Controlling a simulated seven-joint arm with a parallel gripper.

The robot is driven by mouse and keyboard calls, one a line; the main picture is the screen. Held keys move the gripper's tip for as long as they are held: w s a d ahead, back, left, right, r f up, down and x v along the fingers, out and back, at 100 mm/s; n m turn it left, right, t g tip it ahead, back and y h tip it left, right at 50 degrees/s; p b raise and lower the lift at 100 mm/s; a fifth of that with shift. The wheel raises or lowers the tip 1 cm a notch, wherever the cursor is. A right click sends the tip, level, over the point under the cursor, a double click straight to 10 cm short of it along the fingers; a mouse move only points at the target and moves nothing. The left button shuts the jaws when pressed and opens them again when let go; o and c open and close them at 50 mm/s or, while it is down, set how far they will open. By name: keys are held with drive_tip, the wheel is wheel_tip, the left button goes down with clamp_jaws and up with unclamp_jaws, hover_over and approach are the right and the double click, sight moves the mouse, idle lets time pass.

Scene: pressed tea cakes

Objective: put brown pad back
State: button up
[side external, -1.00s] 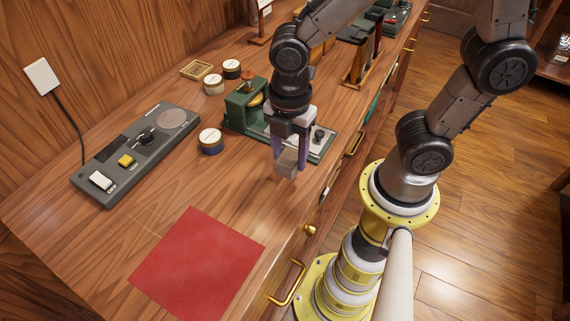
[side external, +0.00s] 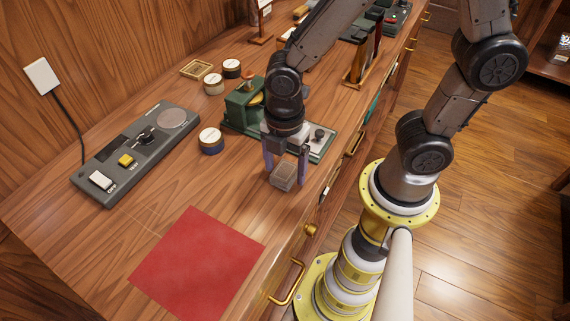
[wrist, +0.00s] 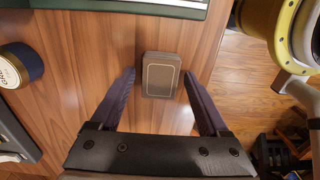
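A small brown block-shaped pad (side external: 283,178) lies on the wooden counter near its front edge, in front of the green device. In the wrist view the pad (wrist: 161,76) shows a brown top with a thin pale border line. My gripper (side external: 285,181) is low over the counter with one finger on each side of the pad. In the wrist view both fingers stand spread, with a small gap between each fingertip and the pad. The gripper is open.
The green device (side external: 243,105) with its pale plate stands just behind my gripper. A blue tin (side external: 210,141) and a grey control panel (side external: 135,150) are to the left. A red cloth (side external: 197,262) lies at the front left. Bare wood lies between them.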

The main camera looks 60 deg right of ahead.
sight(285, 170)
drive_tip(key=shift+r, duration=0.1)
wheel_tip(285, 170, up, 11)
drive_tip(key=s+d+r+m+t, duration=0.2)
drive_tip(key=d+m, duration=0.3)
drive_tip(key=m, duration=0.4)
drive_tip(key=s+d+r+m+t, duration=0.3)
drive_tip(key=s+d+m, duration=0.1)
drive_tip(key=m, duration=0.5)
drive_tip(key=shift+d+r+t, duration=0.3)
drive_tip(key=shift+d+r, duration=0.1)
drive_tip(key=shift+d, duration=0.1)
